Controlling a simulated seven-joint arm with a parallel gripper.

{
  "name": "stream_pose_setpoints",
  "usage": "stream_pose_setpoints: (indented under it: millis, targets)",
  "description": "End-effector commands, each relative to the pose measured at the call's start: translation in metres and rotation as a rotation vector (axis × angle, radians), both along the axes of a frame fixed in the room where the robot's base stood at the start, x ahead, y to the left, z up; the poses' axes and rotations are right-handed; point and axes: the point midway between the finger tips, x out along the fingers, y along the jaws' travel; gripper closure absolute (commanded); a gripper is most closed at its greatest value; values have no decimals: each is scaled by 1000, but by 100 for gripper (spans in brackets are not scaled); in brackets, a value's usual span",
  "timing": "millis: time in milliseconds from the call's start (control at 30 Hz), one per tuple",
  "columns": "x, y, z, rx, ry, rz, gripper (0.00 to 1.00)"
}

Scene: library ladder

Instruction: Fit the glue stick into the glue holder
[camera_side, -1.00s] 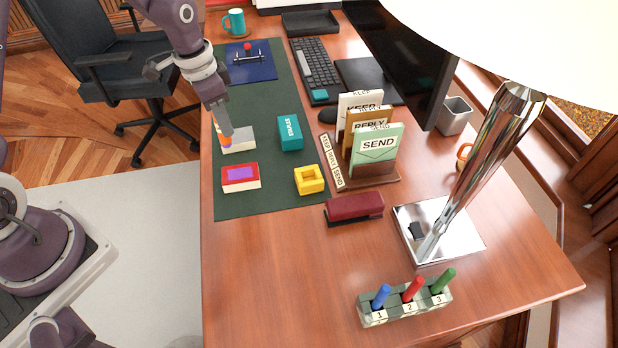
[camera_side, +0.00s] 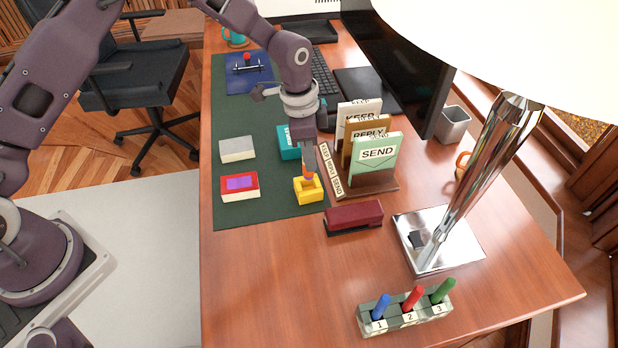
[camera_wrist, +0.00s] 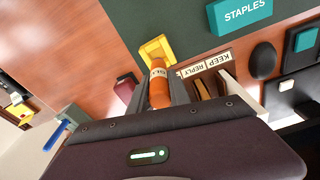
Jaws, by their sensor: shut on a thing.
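The glue stick, orange with a lettered label, is upright in my gripper (camera_side: 309,158), and its lower part (camera_side: 308,174) shows below the fingers. In the wrist view the glue stick (camera_wrist: 159,90) sits between the two fingers. The glue holder (camera_side: 308,194) is a yellow block with a square opening, on the green mat's right edge. My gripper is over it, with the stick's lower end at or just above the opening. I cannot tell whether the end is inside. In the wrist view the stick partly covers the glue holder (camera_wrist: 150,48).
A letter rack (camera_side: 373,180) with cards stands close right. A teal staples box (camera_side: 288,142) is partly hidden behind my gripper. A red box (camera_side: 239,187) and a grey-white block (camera_side: 237,149) lie left. A maroon stapler (camera_side: 354,216) sits in front to the right.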

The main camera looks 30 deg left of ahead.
Motion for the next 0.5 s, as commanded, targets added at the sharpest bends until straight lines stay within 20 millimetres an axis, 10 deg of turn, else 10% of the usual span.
stream_pose_setpoints:
  millis: [500]
  targets:
    - [0,1,-53,0,-1,1,100]
